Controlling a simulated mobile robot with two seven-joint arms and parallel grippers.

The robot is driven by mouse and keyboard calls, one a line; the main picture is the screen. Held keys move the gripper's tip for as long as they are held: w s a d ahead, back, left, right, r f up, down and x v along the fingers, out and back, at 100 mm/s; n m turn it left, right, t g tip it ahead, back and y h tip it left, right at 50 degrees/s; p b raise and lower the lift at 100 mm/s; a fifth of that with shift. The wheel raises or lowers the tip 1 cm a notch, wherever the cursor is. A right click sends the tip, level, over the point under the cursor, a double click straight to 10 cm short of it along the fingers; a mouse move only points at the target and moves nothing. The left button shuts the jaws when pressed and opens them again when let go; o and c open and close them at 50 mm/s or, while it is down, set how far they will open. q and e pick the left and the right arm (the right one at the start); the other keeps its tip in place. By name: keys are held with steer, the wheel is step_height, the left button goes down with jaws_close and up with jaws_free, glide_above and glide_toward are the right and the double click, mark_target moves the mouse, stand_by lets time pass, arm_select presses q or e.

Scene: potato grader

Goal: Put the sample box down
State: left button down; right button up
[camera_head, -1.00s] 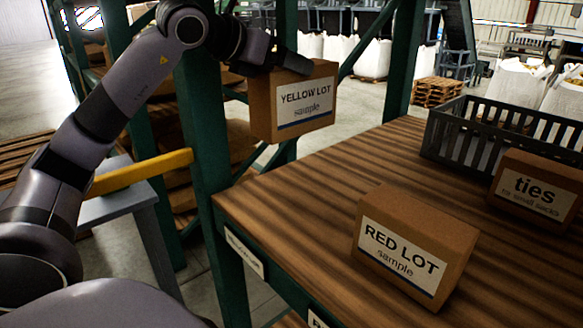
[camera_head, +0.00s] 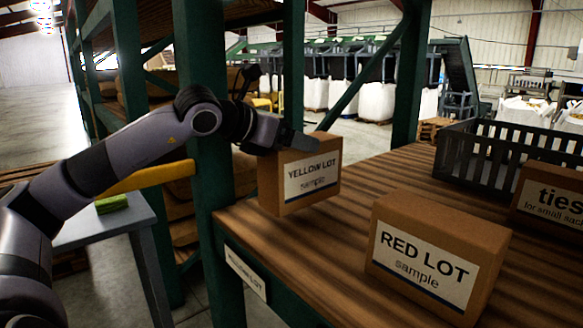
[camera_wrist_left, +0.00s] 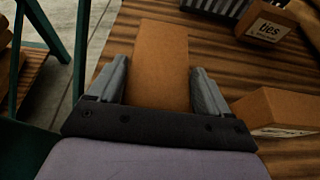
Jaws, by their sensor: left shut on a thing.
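The sample box, a brown cardboard box labelled "YELLOW LOT sample" (camera_head: 313,178), is at the left end of the wooden bench (camera_head: 345,255). My left gripper (camera_head: 300,143) is shut on its upper part from the left. In the left wrist view the box (camera_wrist_left: 162,65) sits between the two grey fingers of the gripper (camera_wrist_left: 158,92). The box is upright, with its lower edge at the bench top. I cannot tell whether it touches the wood. My right gripper is not in view.
A "RED LOT sample" box (camera_head: 430,262) stands to the right on the bench. A "ties" box (camera_head: 548,203) and a black slatted crate (camera_head: 480,163) are further right. A green post (camera_head: 205,150) rises at the bench's left end. Bare wood lies between the boxes.

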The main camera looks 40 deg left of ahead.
mark_target(291, 158)
arm_select(q)
steer(key=shift+f+b, duration=1.85)
steer(key=shift+f, duration=0.05)
steer(key=shift+f, duration=0.2)
jaws_free()
steer(key=shift+f, duration=0.1)
steer(key=shift+r, duration=0.2)
